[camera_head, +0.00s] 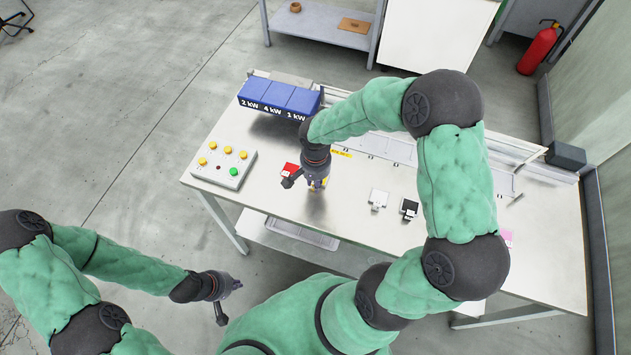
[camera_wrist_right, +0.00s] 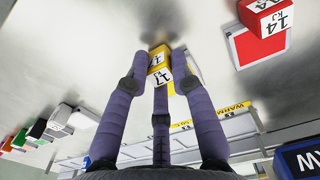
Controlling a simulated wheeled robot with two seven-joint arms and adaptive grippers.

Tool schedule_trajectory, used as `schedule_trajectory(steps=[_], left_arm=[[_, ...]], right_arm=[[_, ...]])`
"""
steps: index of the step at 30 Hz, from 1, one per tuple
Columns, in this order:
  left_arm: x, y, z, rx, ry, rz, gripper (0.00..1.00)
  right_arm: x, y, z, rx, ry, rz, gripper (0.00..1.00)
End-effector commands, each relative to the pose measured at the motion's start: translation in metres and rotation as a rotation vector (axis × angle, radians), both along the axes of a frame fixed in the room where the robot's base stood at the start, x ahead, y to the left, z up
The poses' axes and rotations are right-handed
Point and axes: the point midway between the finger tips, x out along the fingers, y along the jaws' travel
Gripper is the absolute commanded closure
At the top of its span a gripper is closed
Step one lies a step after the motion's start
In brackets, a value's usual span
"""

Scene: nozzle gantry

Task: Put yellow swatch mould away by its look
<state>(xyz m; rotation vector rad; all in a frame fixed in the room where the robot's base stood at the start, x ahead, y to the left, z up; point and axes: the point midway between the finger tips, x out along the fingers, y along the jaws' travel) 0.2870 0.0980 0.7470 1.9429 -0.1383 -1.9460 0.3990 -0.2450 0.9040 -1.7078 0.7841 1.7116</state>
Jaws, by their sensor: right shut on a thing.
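The yellow swatch mould (camera_wrist_right: 158,58) is between the three purple fingers of my right gripper (camera_wrist_right: 162,80) in the right wrist view, with white labels on it, one reading 17. My right gripper (camera_head: 317,184) is shut on it over the left part of the table in the head view. My left gripper (camera_head: 228,284) hangs in front of the table, away from the moulds. Its fingers are too small to read.
A red mould (camera_head: 290,169) lies beside my right gripper. White (camera_head: 377,198), black (camera_head: 409,208) and pink (camera_head: 506,237) moulds lie to the right. A compartmented rack (camera_head: 397,149) runs along the back, with a yellow WARM label (camera_wrist_right: 237,106). Blue bins (camera_head: 280,97) and a button box (camera_head: 226,165) stand left.

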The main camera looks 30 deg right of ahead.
Motion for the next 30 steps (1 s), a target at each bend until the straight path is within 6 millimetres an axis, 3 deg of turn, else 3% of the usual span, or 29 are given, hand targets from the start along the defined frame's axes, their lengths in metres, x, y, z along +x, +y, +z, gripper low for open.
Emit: schedule_trajectory(steps=[10, 11, 13, 25, 30], left_arm=[[0.0, 0.0, -0.004, 0.0, 0.0, 0.0, 1.0], [0.0, 0.0, -0.004, 0.0, 0.0, 0.0, 1.0], [0.0, 0.0, -0.003, 0.0, 0.0, 0.0, 1.0], [0.0, 0.0, -0.001, 0.0, 0.0, 0.0, 1.0], [0.0, 0.0, 0.005, 0.0, 0.0, 0.0, 1.0]], right_arm=[[0.0, 0.0, -0.003, 0.0, -0.001, 0.0, 1.0], [0.0, 0.0, -0.003, 0.0, -0.001, 0.0, 0.73], [0.0, 0.0, -0.002, 0.0, -0.001, 0.0, 0.53], [0.0, 0.0, 0.0, 0.0, -0.001, 0.0, 0.52], [0.001, 0.0, 0.018, 0.0, -0.006, 0.001, 0.52]])
